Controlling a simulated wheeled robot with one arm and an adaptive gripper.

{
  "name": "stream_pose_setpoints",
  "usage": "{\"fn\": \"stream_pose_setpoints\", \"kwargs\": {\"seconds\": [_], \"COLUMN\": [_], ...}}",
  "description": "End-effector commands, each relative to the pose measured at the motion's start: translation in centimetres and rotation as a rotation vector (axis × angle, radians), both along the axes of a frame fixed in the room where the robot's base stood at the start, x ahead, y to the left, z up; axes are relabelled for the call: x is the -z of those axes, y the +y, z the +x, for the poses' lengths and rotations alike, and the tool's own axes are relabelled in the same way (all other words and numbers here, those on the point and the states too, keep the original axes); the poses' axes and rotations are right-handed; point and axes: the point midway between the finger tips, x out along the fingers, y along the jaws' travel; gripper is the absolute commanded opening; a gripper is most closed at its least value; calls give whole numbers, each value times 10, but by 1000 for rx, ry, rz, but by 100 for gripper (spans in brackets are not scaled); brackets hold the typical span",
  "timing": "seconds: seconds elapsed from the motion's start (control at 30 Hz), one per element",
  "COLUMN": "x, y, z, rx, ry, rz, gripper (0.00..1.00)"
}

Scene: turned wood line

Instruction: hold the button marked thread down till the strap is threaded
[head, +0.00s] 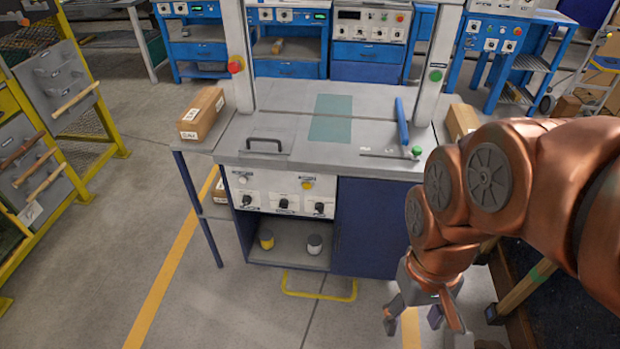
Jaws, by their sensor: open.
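The strapping machine (350,150) stands in the middle of the head view, with an upright arch over its grey top. Its white control panel (265,194) is on the upper left of the front. The panel has a pale button (242,179), a yellow button (307,185) and a row of black knobs (283,203). Labels are beside them, but they are too small to read, so I cannot tell which button is marked thread. My gripper (413,322) is open and empty, pointing down in front of the machine's right side, well apart from the panel.
A cardboard box (201,113) sits on the left side table. A blue bar (401,122) and a green-knobbed lever (416,151) are on the machine top. A yellow hoop (320,296) sticks out low in front. Open floor lies ahead and left, before a yellow rack (112,140).

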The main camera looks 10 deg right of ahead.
Motion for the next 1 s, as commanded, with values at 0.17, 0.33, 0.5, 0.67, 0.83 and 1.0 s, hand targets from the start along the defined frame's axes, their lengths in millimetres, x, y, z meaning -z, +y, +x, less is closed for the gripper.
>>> {"fn": "stream_pose_setpoints", "kwargs": {"seconds": [0.17, 0.33, 0.5, 0.67, 0.83, 1.0], "x": [0, 0, 0, 0, 0, 0], "y": [0, 0, 0, 0, 0, 0], "z": [0, 0, 0, 0, 0, 0], "rx": [0, 0, 0, 0, 0, 0], "ry": [0, 0, 0, 0, 0, 0], "rz": [0, 0, 0, 0, 0, 0], "gripper": [61, 61, 59, 43, 25, 7]}}
